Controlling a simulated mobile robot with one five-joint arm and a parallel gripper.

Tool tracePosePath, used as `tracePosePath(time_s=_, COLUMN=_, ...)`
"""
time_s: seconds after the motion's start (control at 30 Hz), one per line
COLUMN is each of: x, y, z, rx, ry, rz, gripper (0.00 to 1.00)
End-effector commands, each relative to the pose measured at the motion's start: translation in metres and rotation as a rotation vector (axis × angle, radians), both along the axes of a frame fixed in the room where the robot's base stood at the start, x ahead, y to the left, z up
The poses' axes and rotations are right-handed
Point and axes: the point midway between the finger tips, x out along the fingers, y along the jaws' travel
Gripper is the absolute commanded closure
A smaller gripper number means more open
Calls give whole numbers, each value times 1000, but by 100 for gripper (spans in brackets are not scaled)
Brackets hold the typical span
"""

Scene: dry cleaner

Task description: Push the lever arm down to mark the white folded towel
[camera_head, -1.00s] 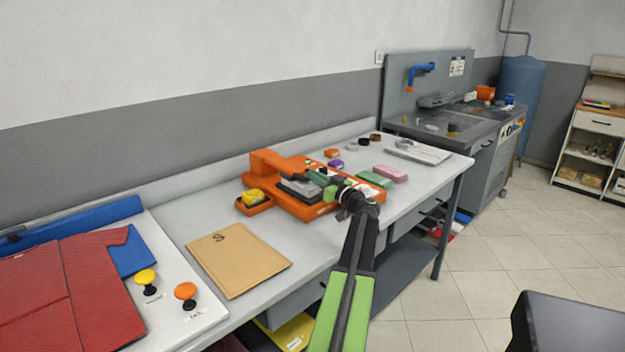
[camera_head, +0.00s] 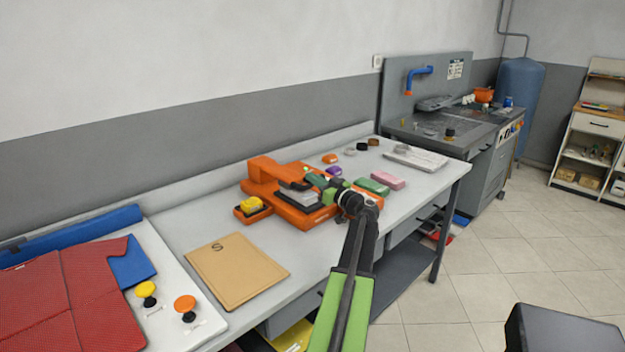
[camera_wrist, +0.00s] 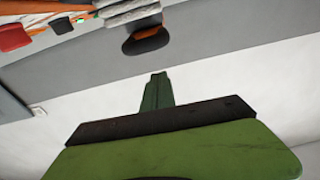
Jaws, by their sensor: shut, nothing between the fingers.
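The orange marking press (camera_head: 264,172) stands on the long grey table, with a dark grey block (camera_head: 300,196) on its right part. My gripper (camera_head: 314,178) is shut and empty, its green fingers pointing left over the right part of the press. I cannot tell whether it touches the lever arm. In the wrist view my gripper (camera_wrist: 157,82) shows shut, near a round dark knob with an orange patch (camera_wrist: 146,38); the knob could be the lever's end. White folded layers (camera_wrist: 127,12) behind it look like the towel. In the head view my gripper and the press hide the towel.
A yellow piece (camera_head: 251,204) sits in a small orange tray at the press's left. Green (camera_head: 372,187) and pink (camera_head: 388,179) blocks lie right of my gripper. A tan folder (camera_head: 237,270) lies in front, and a red cloth (camera_head: 65,295) at left.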

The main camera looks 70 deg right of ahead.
Motion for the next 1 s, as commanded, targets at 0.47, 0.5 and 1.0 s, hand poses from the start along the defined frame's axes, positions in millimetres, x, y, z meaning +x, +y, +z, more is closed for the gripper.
tracePosePath(time_s=0.47, x=-68, y=33, z=-41, rx=2, ry=-8, rz=3, gripper=100)
tracePosePath(time_s=0.5, x=-70, y=35, z=-42, rx=1, ry=-8, rz=5, gripper=100)
tracePosePath(time_s=1.0, x=-74, y=37, z=-42, rx=1, ry=-9, rz=8, gripper=100)
